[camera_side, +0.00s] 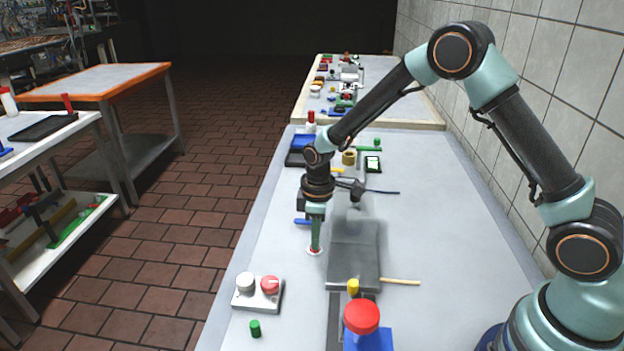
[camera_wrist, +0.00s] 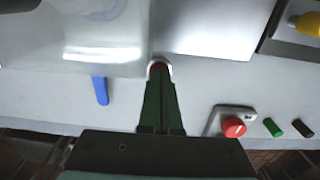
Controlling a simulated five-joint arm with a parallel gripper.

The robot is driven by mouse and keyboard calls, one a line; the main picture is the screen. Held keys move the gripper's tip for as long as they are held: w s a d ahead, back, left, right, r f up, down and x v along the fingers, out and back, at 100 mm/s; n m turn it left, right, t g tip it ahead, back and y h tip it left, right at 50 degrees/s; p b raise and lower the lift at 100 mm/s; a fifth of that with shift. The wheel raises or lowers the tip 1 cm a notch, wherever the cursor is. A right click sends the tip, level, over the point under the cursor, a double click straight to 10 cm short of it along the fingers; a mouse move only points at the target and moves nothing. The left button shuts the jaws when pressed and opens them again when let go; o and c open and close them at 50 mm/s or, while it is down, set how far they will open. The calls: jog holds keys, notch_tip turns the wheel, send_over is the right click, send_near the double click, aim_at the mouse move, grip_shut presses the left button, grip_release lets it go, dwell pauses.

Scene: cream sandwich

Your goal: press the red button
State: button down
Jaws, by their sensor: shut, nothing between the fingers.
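My gripper (camera_side: 315,244) points straight down over the table, with its green fingers shut and empty. Directly at its tips is a small round red button with a white rim (camera_side: 309,252), mostly hidden by the fingers. In the wrist view the shut fingers (camera_wrist: 159,80) reach up to this red button (camera_wrist: 157,66). I cannot tell whether the tips touch it.
A grey machine with a flat plate (camera_side: 353,265) stands just right of my gripper. A red-capped blue item (camera_side: 362,317) and a small green cylinder (camera_side: 255,328) are nearer the camera. A blue piece (camera_wrist: 100,90) lies left of my fingers. The right side of the table is mostly clear.

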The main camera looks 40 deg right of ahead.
jog(key=shift+s+f, duration=0.1)
jog(key=shift+f, duration=0.95)
notch_tip(320, 180, up, 15)
jog(key=shift+w, duration=0.2)
dwell(0.4)
